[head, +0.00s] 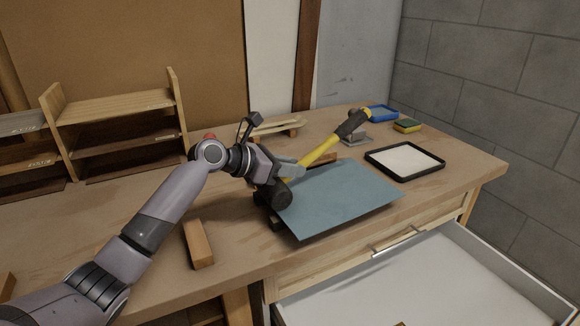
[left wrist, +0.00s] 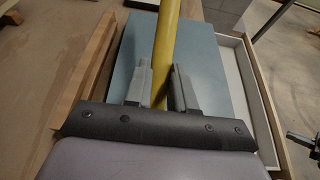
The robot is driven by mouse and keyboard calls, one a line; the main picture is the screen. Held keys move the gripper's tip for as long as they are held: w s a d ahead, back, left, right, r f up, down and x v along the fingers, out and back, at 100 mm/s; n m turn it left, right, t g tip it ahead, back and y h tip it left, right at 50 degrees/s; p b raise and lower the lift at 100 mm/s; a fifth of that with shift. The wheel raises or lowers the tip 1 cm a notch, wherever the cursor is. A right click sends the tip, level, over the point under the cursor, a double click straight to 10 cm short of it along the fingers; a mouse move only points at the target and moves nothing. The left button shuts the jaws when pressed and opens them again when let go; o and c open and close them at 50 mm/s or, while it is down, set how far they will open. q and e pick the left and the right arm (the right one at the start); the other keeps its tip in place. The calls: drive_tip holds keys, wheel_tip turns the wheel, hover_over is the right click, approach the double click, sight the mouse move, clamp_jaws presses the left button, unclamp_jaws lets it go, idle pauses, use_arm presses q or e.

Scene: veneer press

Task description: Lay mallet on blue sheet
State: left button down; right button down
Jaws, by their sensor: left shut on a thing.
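The mallet has a yellow handle (head: 318,153), a black grip (head: 352,124) and a dark head (head: 274,195). My left gripper (head: 292,168) is shut on the handle close to the head, and the handle shows between its fingers (left wrist: 161,88) in the left wrist view. The blue sheet (head: 345,205) lies on the bench, its front corner reaching the bench's front edge. The mallet head is at the sheet's left edge, and the grip points to the back right. I cannot tell whether the mallet touches the sheet.
A black-rimmed tray (head: 435,158), a sponge (head: 407,126) and a blue dish (head: 384,113) stand at the back right. A wooden block (head: 197,243) lies left of the sheet. Wooden shelves (head: 115,105) stand at the left. A drawer (head: 440,285) is open in front.

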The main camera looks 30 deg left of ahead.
use_arm(q)
drive_tip(key=c, duration=1)
unclamp_jaws()
drive_tip(key=shift+f, duration=0.1)
drive_tip(key=shift+o, duration=0.2)
drive_tip(key=v, duration=1.2)
drive_tip(key=shift+r+b, duration=0.2)
drive_tip(key=shift+b, duration=0.1)
